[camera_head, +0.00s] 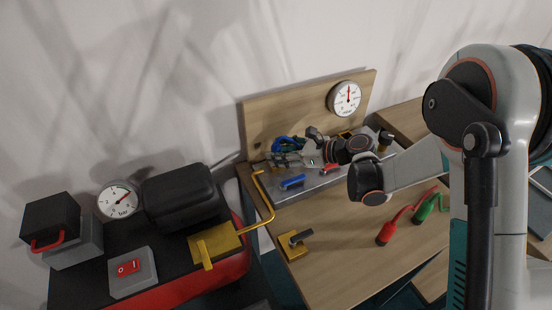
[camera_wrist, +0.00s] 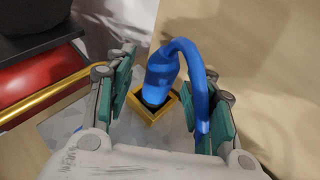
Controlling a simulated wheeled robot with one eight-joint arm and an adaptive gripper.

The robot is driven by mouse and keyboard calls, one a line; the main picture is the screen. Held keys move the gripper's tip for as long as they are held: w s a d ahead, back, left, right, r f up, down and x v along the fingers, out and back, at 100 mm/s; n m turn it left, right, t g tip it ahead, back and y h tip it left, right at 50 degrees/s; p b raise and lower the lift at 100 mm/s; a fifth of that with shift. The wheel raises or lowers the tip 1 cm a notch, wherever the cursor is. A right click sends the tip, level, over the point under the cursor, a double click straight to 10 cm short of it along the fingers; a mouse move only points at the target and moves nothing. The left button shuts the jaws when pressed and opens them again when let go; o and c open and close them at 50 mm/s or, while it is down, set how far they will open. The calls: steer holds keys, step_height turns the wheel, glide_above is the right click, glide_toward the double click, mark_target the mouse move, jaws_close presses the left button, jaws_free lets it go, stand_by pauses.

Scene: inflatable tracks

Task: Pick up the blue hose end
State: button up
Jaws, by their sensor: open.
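The blue hose end (camera_wrist: 162,72) stands upright over a yellow square socket (camera_wrist: 152,106) in the wrist view, and its blue hose bends over to the right and down. My gripper (camera_wrist: 162,95) is open, with one teal-padded finger on each side of the hose end. The left finger is clear of it; the hose's hanging part lies close to the right finger, and I cannot tell whether they touch. In the head view my gripper (camera_head: 294,159) is at the back of the wooden table, and the blue hose (camera_head: 287,143) shows just behind it, partly hidden.
The wooden backboard (camera_head: 300,115) with a gauge (camera_head: 345,98) stands close behind my gripper. A blue-handled valve (camera_head: 292,182) sits on the grey plate. A yellow pipe (camera_head: 264,205) runs left to the compressor.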

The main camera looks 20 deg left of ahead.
steer(key=shift+x, duration=0.95)
jaws_close()
